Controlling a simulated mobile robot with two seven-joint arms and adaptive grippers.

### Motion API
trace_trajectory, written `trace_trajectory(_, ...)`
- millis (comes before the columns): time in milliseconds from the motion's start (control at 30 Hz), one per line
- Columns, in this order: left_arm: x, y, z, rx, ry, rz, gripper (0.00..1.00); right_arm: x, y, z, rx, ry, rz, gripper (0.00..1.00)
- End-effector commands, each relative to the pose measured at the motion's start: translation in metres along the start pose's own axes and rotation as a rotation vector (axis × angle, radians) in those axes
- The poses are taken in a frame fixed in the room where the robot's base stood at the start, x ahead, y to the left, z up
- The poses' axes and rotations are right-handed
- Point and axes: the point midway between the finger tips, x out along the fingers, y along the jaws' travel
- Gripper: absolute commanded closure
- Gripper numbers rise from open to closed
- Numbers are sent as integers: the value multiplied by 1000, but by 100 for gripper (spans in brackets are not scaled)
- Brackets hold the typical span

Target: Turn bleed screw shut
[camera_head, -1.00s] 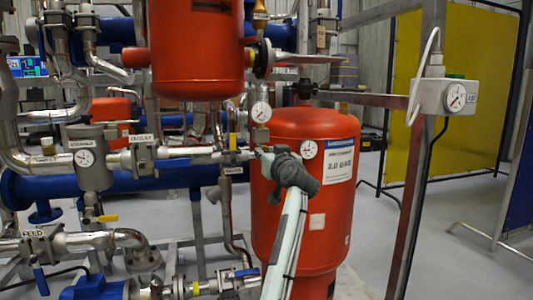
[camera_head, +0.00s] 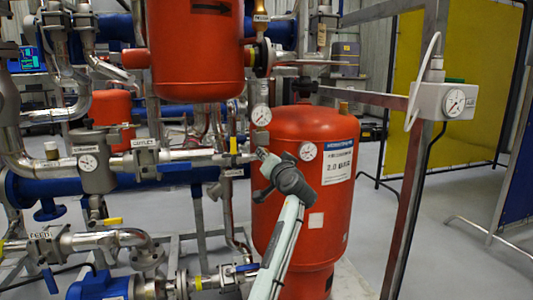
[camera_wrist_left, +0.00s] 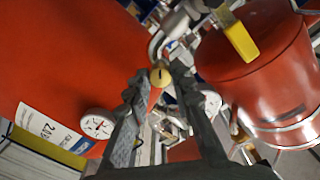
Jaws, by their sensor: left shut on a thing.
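The bleed screw (camera_wrist_left: 160,77) shows in the left wrist view as a small round brass-yellow head with a dark slot. My left gripper (camera_wrist_left: 157,84) has its dark fingers on either side of it, shut on it near the tips. In the head view the left gripper (camera_head: 266,173) is small, in front of the upper left of the red tank (camera_head: 318,235). The screw cannot be made out there. My right gripper is in neither view.
A gauge (camera_head: 307,151) and a white label (camera_head: 338,160) are on the tank. Pipework with a valve (camera_head: 145,160) runs at the left.

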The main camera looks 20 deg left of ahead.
Motion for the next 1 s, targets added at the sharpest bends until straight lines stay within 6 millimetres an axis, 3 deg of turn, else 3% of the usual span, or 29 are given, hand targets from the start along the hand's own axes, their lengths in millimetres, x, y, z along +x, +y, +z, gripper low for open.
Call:
trace_trajectory(567, 0, 1, 1, 34, -2, 1, 100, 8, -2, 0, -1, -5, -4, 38)
trace_trajectory(600, 0, 1, 1, 34, -2, 1, 74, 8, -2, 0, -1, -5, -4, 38)
trace_trajectory(733, 0, 1, 1, 34, -1, 1, 58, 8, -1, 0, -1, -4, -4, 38)
trace_trajectory(1000, 0, 0, 0, 33, 0, 0, 56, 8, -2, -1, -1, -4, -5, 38)
